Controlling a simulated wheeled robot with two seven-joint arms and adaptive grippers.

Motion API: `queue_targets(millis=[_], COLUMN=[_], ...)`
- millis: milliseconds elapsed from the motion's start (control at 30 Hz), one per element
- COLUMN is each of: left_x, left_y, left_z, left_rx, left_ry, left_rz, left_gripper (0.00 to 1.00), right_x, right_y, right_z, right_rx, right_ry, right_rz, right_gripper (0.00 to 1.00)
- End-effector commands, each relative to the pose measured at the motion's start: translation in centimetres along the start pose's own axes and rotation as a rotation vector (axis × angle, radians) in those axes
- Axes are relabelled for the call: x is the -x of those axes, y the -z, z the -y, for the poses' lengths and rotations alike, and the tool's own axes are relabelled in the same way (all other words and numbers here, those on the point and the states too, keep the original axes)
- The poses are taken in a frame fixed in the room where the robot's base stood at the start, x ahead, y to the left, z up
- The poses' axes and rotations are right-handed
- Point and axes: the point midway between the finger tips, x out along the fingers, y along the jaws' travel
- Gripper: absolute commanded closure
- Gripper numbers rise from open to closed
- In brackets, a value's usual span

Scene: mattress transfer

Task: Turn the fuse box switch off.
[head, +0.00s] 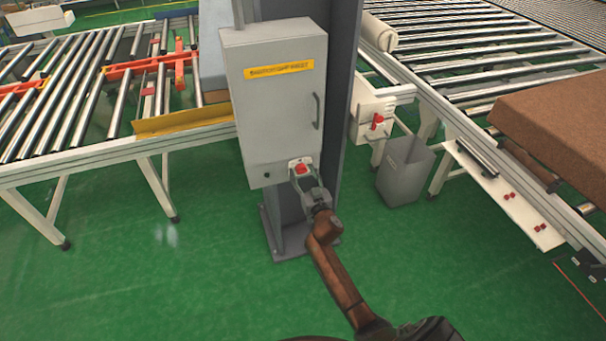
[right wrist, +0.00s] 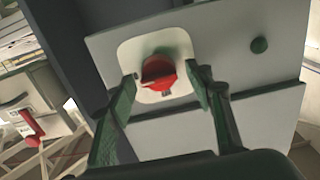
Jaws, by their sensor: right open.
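The fuse box (head: 275,110) is a grey cabinet with a yellow label, mounted on a dark grey column. Its switch (head: 300,170) is a red knob on a pale plate at the lower right of the box front. The switch shows large in the right wrist view (right wrist: 159,72), on a white rounded plate. My right gripper (head: 303,178) is open at the switch. In the right wrist view its two fingers (right wrist: 163,92) stand on either side of the red knob, with a visible gap on both sides. My left gripper is not in view.
A roller conveyor (head: 75,155) stands at the left and another (head: 455,110) at the right, with a brown block (head: 560,120) on it. A grey bin (head: 405,172) stands right of the column (head: 340,110). The green floor in front is clear.

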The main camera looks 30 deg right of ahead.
Motion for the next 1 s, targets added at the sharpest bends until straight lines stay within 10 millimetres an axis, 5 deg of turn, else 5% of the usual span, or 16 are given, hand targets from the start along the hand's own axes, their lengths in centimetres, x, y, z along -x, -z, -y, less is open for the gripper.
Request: queue_targets(millis=[167, 767, 1000], left_x=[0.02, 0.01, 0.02], left_y=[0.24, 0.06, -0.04], left_z=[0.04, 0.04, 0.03], left_rx=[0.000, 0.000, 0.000], left_ry=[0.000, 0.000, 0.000], left_rz=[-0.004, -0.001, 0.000], left_gripper=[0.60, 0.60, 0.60], right_x=[0.01, 0.04, 0.04], right_y=[-0.01, -0.04, -0.05], right_z=[-0.01, 0.00, 0.00], right_rx=[0.000, -0.001, 0.015], right_ry=[0.000, 0.000, 0.000], right_rz=[0.000, 0.001, 0.001], right_gripper=[0.52, 0.93, 0.94])
